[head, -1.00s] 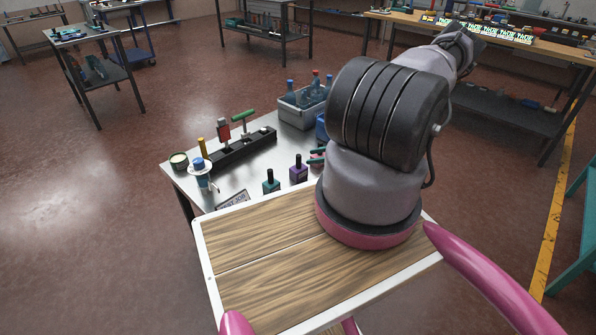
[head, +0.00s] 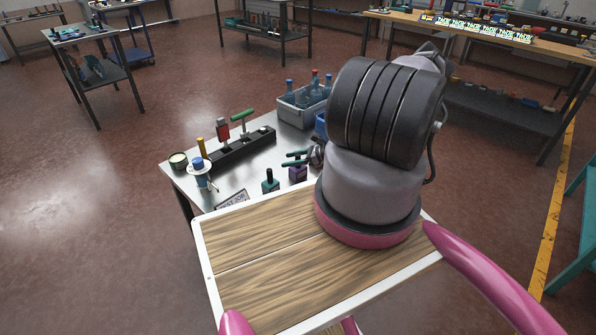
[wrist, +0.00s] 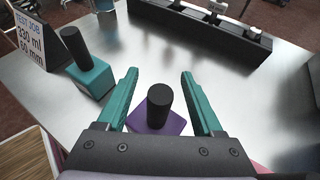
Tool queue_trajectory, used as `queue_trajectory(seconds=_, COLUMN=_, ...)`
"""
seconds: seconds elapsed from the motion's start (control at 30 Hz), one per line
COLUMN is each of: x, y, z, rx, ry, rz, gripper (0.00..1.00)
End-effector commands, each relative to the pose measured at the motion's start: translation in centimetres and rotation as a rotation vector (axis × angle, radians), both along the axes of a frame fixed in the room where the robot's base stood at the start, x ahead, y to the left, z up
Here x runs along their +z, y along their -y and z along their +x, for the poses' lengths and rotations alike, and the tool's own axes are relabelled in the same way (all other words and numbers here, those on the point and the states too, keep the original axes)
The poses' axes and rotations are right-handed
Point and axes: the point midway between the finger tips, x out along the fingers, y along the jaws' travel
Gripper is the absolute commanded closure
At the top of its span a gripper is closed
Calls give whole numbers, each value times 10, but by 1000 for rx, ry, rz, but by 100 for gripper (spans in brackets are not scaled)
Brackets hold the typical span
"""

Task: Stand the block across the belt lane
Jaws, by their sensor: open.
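A purple block (wrist: 155,122) with an upright black peg (wrist: 159,98) stands on the metal table. It also shows in the head view (head: 298,174), partly covered by my gripper. My gripper (wrist: 159,78) has teal fingers and is open. In the wrist view the peg appears between the fingers, with a gap on each side; I cannot tell how far above the block they are. In the head view my gripper (head: 294,158) is over the purple block. A teal block (wrist: 91,77) with a black peg stands to the left. I cannot tell for certain which part is the belt lane.
A long black rail (head: 240,149) with yellow, red and green fittings lies across the table. A sign reading "TEST JOB 330 ml 60 mm" (wrist: 27,38) stands beside the teal block. A grey crate of bottles (head: 300,112) is at the back. A white-and-blue item (head: 200,174) and a tin (head: 178,160) stand left.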

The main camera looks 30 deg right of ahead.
Motion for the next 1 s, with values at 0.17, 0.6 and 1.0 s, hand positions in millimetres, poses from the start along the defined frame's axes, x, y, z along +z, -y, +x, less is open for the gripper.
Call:
queue_trajectory(seconds=0.17, x=0, y=0, z=0, rx=1, ry=0, rz=0, gripper=82)
queue_trajectory(seconds=0.6, x=7, y=0, z=0, rx=1, ry=1, rz=0, gripper=100)
queue_trajectory(seconds=1.0, x=81, y=0, z=0, rx=3, ry=1, rz=-1, gripper=100)
